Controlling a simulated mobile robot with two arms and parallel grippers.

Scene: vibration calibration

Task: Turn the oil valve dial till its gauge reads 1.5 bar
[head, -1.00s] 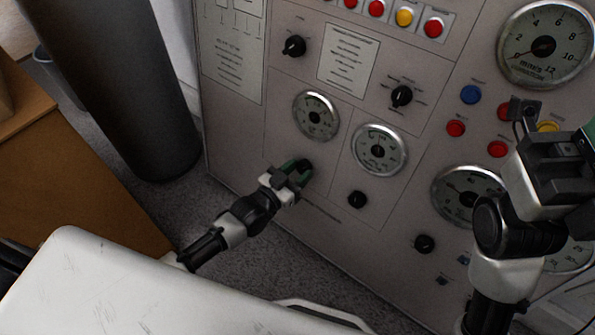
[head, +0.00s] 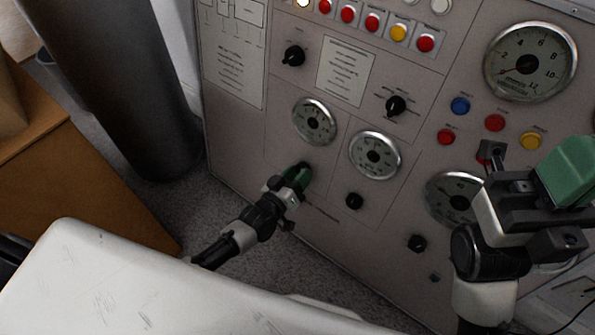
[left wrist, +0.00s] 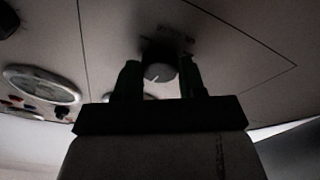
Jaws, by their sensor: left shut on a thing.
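My left gripper (head: 300,174) is at the panel's lower left, below a small round gauge (head: 315,121). In the left wrist view, a round dark dial (left wrist: 159,73) with a pale pointer mark sits between its two fingers (left wrist: 158,80). The gripper is shut on this dial and covers it in the head view. The gauge's needle is too small to read. My right gripper (head: 535,175) is in front of the panel at the right, away from the left one.
The grey panel carries another small gauge (head: 374,156) with a black knob (head: 354,201) below it. A large gauge (head: 530,61) and coloured buttons are at the upper right. A dark cylinder (head: 125,90) and a brown box (head: 85,185) stand left of the panel.

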